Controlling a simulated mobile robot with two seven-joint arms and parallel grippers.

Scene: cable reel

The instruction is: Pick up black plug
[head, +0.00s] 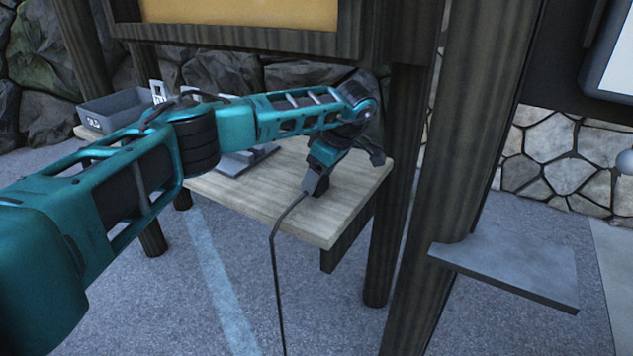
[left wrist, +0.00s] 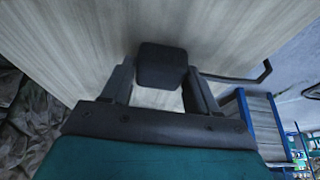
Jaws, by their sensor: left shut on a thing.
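The black plug (left wrist: 162,66) shows in the left wrist view as a dark, rounded block between the two fingers of my left gripper (left wrist: 160,88). My left gripper is shut on it, close to the pale wooden tabletop. In the head view my left gripper (head: 318,186) is at the right part of the table (head: 268,200), and the plug is mostly hidden by the gripper. A dark cable (head: 276,258) runs from there over the table's front edge and hangs down. I cannot tell whether the plug touches the tabletop. My right gripper is not in view.
A grey bin (head: 112,108) stands at the table's far left. A grey metal piece (head: 236,163) lies behind my arm. A thick wooden post (head: 455,150) with a small grey shelf (head: 505,272) stands to the right. A board (head: 240,12) hangs above the table.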

